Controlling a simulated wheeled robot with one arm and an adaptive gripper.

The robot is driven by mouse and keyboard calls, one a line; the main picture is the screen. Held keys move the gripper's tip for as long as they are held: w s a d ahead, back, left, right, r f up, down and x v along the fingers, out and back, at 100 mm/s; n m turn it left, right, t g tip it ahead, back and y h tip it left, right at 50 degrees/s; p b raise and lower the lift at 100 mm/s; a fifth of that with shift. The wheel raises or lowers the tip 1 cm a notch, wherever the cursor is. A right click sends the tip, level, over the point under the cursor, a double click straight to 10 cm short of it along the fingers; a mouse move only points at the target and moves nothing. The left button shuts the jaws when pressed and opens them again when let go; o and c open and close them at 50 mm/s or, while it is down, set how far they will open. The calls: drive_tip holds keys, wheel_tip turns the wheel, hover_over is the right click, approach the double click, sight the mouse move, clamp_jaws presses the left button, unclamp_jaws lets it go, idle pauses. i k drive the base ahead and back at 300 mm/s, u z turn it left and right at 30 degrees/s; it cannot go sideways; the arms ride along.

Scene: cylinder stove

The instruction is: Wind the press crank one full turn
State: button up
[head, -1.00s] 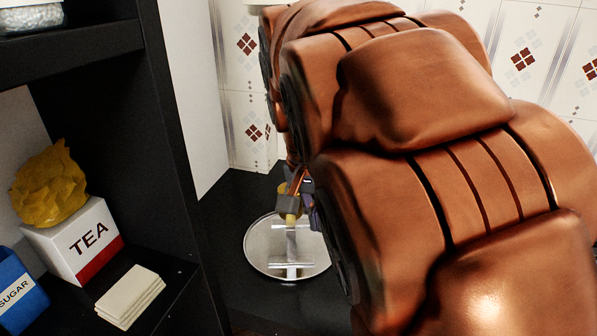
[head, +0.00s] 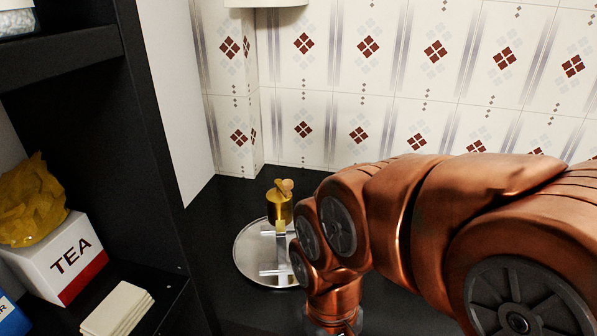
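A brass cylinder (head: 280,207) with a small lighter knob or handle (head: 285,186) on top stands on a silver stand (head: 274,266) over a round silver tray (head: 247,272). It looks like the press with its crank, but the handle is too small to read its angle. My copper-coloured arm comes in from the right and bends down in front of the right side of the tray. Its end runs out of the bottom of the head view, so my gripper is not seen. Nothing of mine visibly touches the brass cylinder.
A dark shelf (head: 160,150) stands on the left. The black counter (head: 220,200) is clear around the tray. A tiled wall (head: 330,65) closes the back.

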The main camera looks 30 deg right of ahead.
sight(285, 187)
drive_tip(key=z, duration=1.2)
drive_tip(key=k, duration=0.9)
drive_tip(key=u, duration=1.2)
drive_tip(key=i, duration=0.5)
